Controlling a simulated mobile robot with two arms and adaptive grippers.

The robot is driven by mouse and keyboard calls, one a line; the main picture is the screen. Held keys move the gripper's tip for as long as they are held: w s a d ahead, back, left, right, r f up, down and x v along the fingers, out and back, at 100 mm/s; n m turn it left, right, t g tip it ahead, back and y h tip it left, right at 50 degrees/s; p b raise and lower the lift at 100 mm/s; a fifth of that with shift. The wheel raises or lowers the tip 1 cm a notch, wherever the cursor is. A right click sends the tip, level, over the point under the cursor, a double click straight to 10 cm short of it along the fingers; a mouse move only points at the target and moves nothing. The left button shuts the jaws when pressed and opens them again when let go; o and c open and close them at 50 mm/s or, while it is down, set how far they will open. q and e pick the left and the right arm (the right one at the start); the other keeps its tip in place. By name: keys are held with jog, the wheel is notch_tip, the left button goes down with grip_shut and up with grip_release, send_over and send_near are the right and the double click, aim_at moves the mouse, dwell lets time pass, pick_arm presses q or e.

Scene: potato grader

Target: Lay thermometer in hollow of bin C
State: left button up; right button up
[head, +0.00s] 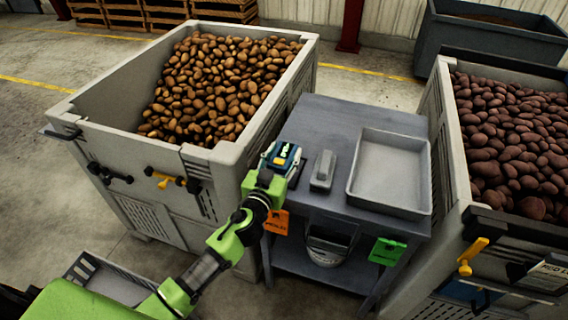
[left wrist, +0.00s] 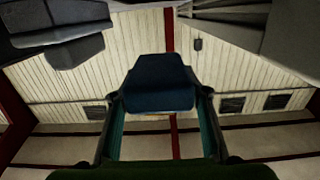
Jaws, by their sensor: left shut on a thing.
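My left gripper (head: 278,165) is above the left edge of the grey table, beside the left bin's wall. It is shut on a blue-teal device with a small lit green display, which I take as the thermometer (head: 285,151). In the left wrist view the thermometer (left wrist: 160,84) shows as a dark blue block between the two fingers. A grey bin (head: 74,128) at the left holds brown potatoes heaped toward the back and right, leaving a low area at its left. A bin (head: 447,133) at the right holds reddish potatoes. I cannot read which is bin C. My right gripper is out of view.
The grey table (head: 340,112) between the bins carries a small grey device (head: 323,170) and an empty shallow tray (head: 391,205). Orange (head: 276,222) and green (head: 387,251) tags hang at its front. A dark container (head: 490,45) stands at the back right.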

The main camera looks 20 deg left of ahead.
aim_at(284, 157)
pick_arm(q)
jog(key=w+f, duration=0.1)
jog(key=f+b, duration=0.1)
jog(key=w+f, duration=0.1)
jog(key=shift+w+a+f, duration=0.35)
jog(key=shift+w+a+f+b, duration=0.1)
jog(key=shift+w+f+b, duration=0.1)
jog(key=shift+f+b, duration=0.25)
jog(key=shift+w+f+b, duration=0.15)
jog(key=shift+f+b, duration=0.1)
jog(key=shift+f, duration=0.35)
jog(key=shift+f+b, duration=0.4)
jog(key=shift+f, duration=0.35)
jog(key=shift+r, duration=0.1)
